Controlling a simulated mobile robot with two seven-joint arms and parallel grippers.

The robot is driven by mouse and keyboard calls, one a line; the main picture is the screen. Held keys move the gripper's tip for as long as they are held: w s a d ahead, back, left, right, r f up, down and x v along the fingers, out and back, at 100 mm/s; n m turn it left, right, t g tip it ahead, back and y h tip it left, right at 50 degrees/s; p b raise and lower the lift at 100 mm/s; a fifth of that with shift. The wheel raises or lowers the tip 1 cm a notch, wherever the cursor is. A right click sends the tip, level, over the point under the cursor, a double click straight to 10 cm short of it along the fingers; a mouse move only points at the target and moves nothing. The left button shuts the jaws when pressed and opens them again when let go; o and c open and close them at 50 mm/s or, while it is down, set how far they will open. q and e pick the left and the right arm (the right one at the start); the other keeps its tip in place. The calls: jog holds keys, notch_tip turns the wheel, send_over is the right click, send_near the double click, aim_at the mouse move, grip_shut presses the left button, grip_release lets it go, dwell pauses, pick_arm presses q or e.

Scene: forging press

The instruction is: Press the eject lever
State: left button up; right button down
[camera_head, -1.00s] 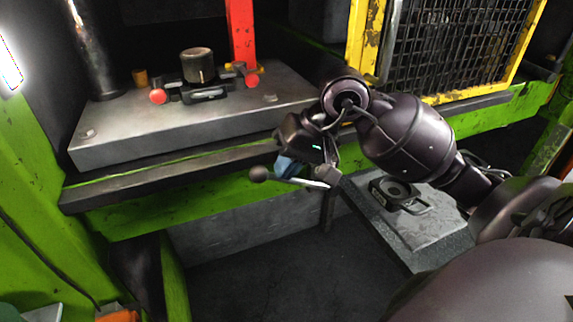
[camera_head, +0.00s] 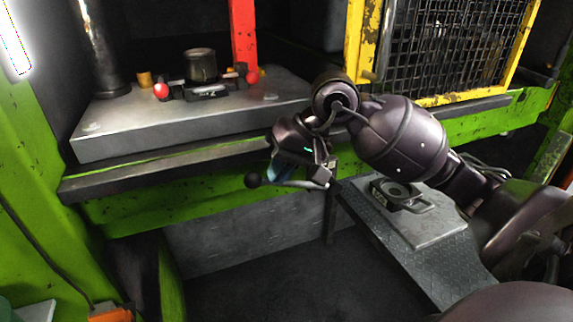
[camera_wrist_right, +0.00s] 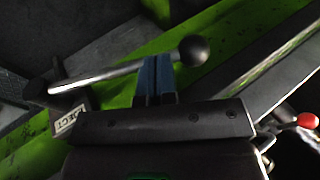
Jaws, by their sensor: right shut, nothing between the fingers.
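The eject lever (camera_head: 287,184) is a metal rod with a black ball at its left end, in front of the green press beam. In the right wrist view the lever (camera_wrist_right: 110,75) runs from a dark pivot block with a partly readable label to the ball. My right gripper (camera_head: 273,168) is shut, its blue fingers pointing down at the rod near the ball. In the wrist view the shut fingers of my right gripper (camera_wrist_right: 158,72) overlap the rod beside the ball and seem to touch it. My left gripper is out of view.
A steel plate (camera_head: 130,128) on the press carries a dark cylinder (camera_head: 201,66) and a fixture with red knobs. A yellow mesh guard (camera_head: 450,45) stands at right.

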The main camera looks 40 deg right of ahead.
jog(key=shift+w, duration=0.1)
jog(key=v, duration=1)
jog(key=shift+d+r+p, duration=0.2)
jog(key=shift+r+p, duration=0.1)
jog(key=shift+r, duration=0.05)
